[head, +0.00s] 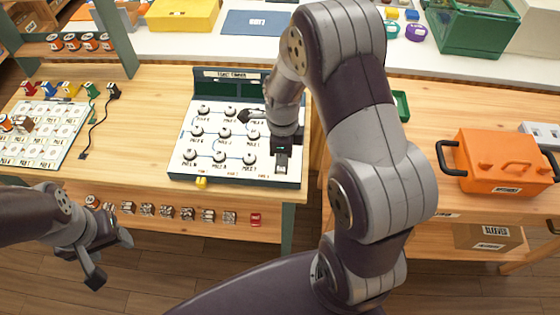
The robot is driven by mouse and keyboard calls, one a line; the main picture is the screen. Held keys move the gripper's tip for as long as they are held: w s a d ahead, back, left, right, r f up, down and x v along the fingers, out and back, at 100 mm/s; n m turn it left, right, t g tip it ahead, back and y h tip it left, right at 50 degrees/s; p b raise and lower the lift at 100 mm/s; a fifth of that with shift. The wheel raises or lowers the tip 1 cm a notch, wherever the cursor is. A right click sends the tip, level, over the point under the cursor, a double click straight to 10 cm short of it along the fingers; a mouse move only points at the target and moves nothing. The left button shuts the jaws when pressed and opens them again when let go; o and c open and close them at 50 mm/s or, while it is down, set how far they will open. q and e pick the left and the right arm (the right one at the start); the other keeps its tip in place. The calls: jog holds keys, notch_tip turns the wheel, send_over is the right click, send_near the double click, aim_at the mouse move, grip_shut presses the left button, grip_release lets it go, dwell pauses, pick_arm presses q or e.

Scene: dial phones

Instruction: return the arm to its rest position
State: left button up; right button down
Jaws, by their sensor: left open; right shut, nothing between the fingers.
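My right arm reaches up from the bottom of the head view and bends down over the white panel (177,165) with several round dark-topped knobs in rows. My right gripper (281,168) is shut and empty above the panel's lower right part, and it hides that corner. I cannot tell whether it touches the panel. My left gripper (112,262) is open and empty at the lower left, in front of the table's front edge.
A white board with printed squares (62,128) and a black cable (97,128) lie to the left. Small parts line a lower shelf, with a red one (255,219) at its end. An orange case (500,165) sits on the right table. Open floor shows below.

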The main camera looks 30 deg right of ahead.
jog(key=s+a+r+n+t, duration=0.1)
jog(key=s+r+n, duration=0.2)
jog(key=n, duration=0.9)
jog(key=s+a+r+n+t, duration=0.1)
jog(key=s+r+n, duration=0.3)
jog(key=n, duration=0.8)
jog(key=shift+s+a, duration=0.45)
jog(key=shift+a, duration=0.15)
